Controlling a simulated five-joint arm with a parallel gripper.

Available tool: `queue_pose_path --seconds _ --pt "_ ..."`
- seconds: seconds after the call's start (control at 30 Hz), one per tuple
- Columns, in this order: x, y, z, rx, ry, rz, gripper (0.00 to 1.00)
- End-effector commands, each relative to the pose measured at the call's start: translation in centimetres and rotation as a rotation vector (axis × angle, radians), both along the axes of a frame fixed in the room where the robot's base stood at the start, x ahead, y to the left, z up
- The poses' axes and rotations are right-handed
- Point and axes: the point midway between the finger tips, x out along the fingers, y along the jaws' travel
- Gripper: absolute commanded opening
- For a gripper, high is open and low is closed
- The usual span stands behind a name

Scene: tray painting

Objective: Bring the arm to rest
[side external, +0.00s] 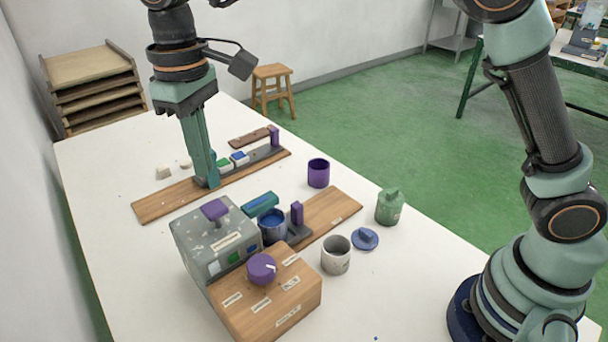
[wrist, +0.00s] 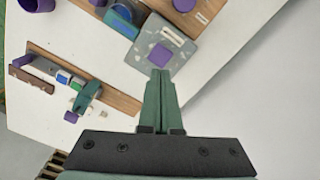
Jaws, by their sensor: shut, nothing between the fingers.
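My gripper (side external: 212,184) is shut with nothing between its fingers and points down. In the side external view its tips overlap the long wooden board (side external: 155,207); I cannot tell how high above it they are. In the wrist view my gripper (wrist: 160,75) has its fingers together, with the tips beside the grey box (wrist: 180,55) in the picture. The grey box (side external: 190,240) has a purple knob (side external: 215,209) on top. A green piece (wrist: 86,95) lies across the long board in the wrist view.
A wooden box (side external: 240,310) with a purple dial (side external: 262,268) stands in front. A blue pot (side external: 273,228), purple cup (side external: 318,173), white cup (side external: 336,256), green jar (side external: 390,207) and blue lid (side external: 365,239) stand to the right.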

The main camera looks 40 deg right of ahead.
Motion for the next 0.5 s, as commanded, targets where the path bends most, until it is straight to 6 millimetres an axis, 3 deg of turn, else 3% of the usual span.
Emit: queue_pose_path --seconds 0.3,0.37,0.5 --pt "0.0 -0.4 0.2 0.003 -0.005 -0.006 0.0" --pt "0.1 -1.2 0.6 0.009 -0.013 -0.019 0.0" --pt "0.0 -4.8 2.3 0.036 -0.058 -0.076 0.0"
